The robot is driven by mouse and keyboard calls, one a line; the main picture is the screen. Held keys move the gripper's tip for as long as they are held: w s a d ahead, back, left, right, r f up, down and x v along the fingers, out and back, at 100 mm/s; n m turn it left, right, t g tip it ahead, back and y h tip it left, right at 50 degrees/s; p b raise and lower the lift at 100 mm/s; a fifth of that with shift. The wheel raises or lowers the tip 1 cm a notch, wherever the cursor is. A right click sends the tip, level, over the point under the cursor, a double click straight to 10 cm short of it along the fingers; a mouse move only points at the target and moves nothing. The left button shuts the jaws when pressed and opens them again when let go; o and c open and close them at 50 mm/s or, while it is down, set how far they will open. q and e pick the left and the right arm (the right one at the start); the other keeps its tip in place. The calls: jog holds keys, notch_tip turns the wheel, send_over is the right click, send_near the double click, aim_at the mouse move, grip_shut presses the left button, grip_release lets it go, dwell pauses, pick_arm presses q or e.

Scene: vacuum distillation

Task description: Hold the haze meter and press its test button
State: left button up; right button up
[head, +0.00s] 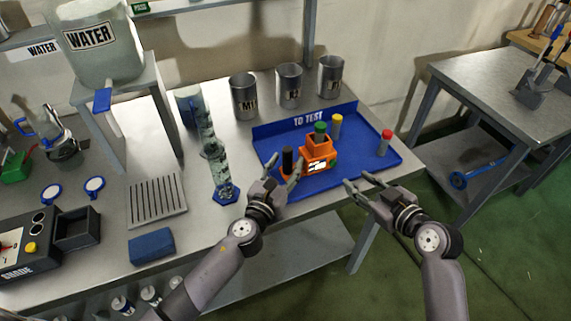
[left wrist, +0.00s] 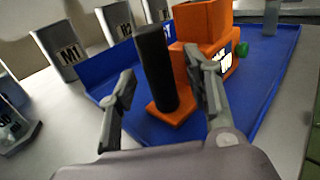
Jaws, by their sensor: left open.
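The orange haze meter (head: 316,152) stands in the blue tray, with a pale display on its front and an upright black handle (head: 287,158) on its left. A green-capped vial (head: 320,128) stands in its top. A green knob, perhaps the test button, shows on its right side in the left wrist view (left wrist: 242,49). My left gripper (head: 284,170) is open, its fingers on either side of the black handle, which shows between them in the left wrist view (left wrist: 156,66); I see a gap on the left. My right gripper (head: 358,181) is open and empty, right of the meter near the tray's front edge.
The blue tray (head: 375,155) also holds yellow-capped (head: 337,125) and red-capped (head: 384,142) vials. Several metal cups, one marked M1 (head: 244,96), stand behind it. A glass column (head: 217,173) stands left of the tray. The table's front edge is close below.

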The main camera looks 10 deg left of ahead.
pick_arm(q)
jog(key=shift+w, duration=0.15)
jog(key=shift+c, duration=0.2)
grip_shut()
dwell(0.9)
dwell(0.4)
